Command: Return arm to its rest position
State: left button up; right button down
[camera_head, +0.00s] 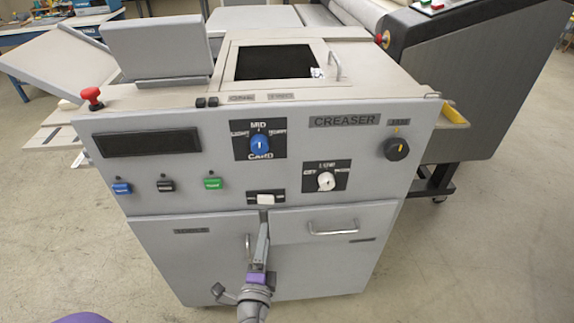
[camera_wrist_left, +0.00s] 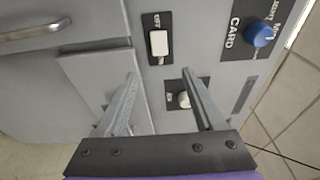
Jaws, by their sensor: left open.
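My left gripper (camera_head: 263,222) is in front of the grey creaser machine (camera_head: 225,190), just below a white rocker switch (camera_head: 266,198). In the left wrist view its two fingers (camera_wrist_left: 160,74) are spread apart with nothing held between them. The white switch (camera_wrist_left: 158,43) shows beyond the fingertips, beside the word OFF. A small pale control (camera_wrist_left: 184,99) on a dark plate is partly hidden by one finger. I cannot tell whether the fingertips touch the panel. My right gripper is not in view.
The panel has a blue knob (camera_head: 260,143), white knob (camera_head: 326,181), black knob (camera_head: 396,149) and coloured buttons. A red emergency stop (camera_head: 92,97) sits on top. A drawer handle (camera_head: 333,228) projects at the right. Floor (camera_head: 470,270) is open on both sides.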

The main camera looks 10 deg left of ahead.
pick_arm(q)
jog(key=s+a+r+n+g+y+p, duration=0.2)
jog(key=s+a+n+g+p, duration=0.15)
jog(key=a+n, duration=0.25)
jog(key=s+a+r+n+g+y+p, duration=0.2)
jog(key=s+a+n+g+p, duration=0.15)
jog(key=a+n, duration=0.2)
jog(key=s+d+r+n+g+h+p, duration=0.1)
jog(key=s+d+n+g+h+p, duration=0.2)
jog(key=s+d+n+g+h, duration=0.2)
jog(key=s+d, duration=0.3)
jog(key=shift+s+r+g+h, duration=0.15)
jog(key=shift+s+g+h, duration=0.15)
jog(key=shift+s+h, duration=0.1)
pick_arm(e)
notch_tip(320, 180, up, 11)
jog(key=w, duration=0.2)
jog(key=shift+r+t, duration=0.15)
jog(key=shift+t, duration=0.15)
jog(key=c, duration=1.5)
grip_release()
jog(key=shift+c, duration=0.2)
